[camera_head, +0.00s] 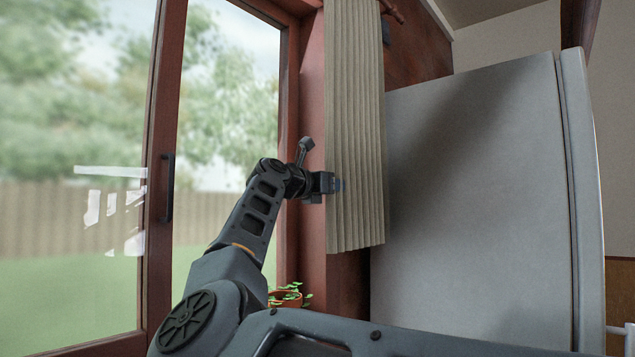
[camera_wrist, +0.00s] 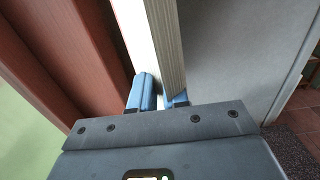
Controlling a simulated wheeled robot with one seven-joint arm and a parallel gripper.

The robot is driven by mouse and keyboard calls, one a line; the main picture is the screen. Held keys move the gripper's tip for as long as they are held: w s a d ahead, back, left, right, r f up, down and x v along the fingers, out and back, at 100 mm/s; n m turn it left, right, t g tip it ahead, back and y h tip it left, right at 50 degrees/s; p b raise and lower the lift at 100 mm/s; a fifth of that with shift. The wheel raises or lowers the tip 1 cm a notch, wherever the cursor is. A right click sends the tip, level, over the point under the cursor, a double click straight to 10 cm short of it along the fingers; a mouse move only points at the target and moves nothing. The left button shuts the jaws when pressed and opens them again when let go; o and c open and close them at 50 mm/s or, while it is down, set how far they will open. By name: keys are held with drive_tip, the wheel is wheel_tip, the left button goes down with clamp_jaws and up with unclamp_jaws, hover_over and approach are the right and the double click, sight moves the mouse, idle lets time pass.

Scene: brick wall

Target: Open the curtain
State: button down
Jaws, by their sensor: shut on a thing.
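The curtain (camera_head: 357,120) is a beige pleated cloth, gathered into a narrow hanging bundle at the right side of the glass door. My gripper (camera_head: 335,185) is at the curtain's left edge, a little below its middle. In the wrist view my gripper's blue fingers (camera_wrist: 161,97) are shut on the edge of the curtain (camera_wrist: 168,45). The parts of the fingertips behind the cloth are hidden. The glass (camera_head: 225,100) to the left of the curtain is uncovered, with trees and lawn showing through it.
A large grey fridge-like cabinet (camera_head: 475,200) stands just right of the curtain. The red-brown door frame (camera_head: 312,100) is close on the left, with a dark door handle (camera_head: 168,188) further left. A potted plant (camera_head: 287,297) sits low below my arm.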

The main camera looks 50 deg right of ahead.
drive_tip(key=shift+d+r, duration=0.1)
drive_tip(key=shift+d, duration=0.5)
drive_tip(key=c, duration=1.2)
unclamp_jaws()
drive_tip(key=a+b, duration=0.1)
drive_tip(key=a, duration=0.6)
drive_tip(key=shift+a+b, duration=0.35)
drive_tip(key=shift+a, duration=0.05)
